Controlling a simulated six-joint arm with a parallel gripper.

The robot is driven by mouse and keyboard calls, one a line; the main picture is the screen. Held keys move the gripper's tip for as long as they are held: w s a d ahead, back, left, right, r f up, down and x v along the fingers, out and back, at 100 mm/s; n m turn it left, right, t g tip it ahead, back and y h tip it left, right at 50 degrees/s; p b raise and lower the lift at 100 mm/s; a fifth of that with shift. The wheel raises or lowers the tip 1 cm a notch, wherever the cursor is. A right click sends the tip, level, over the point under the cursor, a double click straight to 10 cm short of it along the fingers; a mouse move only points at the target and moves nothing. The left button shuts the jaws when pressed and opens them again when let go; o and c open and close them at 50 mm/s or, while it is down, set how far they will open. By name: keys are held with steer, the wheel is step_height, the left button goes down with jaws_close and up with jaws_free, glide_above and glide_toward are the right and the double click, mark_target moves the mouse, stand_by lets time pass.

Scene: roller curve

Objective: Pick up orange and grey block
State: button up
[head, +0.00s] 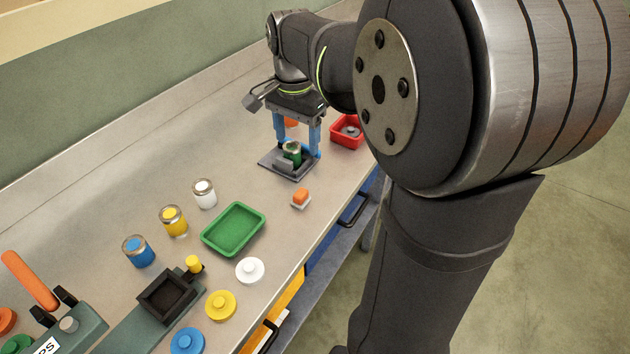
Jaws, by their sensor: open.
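A small block, orange on top and pale grey below (300,198), sits on the bench near its front edge, right of the green tray. My gripper (299,150) points down with its two blue fingers apart. It is farther back than the block, over a dark plate (277,163). I cannot tell whether the fingers touch the can. Something orange (291,122) is partly hidden behind the fingers.
A green tray (207,238) stands left of the block, and a red bin (334,137) is right of my gripper. Round lids (250,270) lie near the front edge. A dark fixture (157,307) stands lower left.

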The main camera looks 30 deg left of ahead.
steer(key=m, duration=1.8)
glide_above(301, 193)
steer(key=f, duration=1.3)
steer(key=shift+a, duration=0.4)
steer(key=shift+d+f, duration=0.15)
steer(key=shift+f, duration=1.2)
steer(key=shift+d+f, duration=0.15)
steer(key=shift+f, duration=1.2)
steer(key=c, duration=1.1)
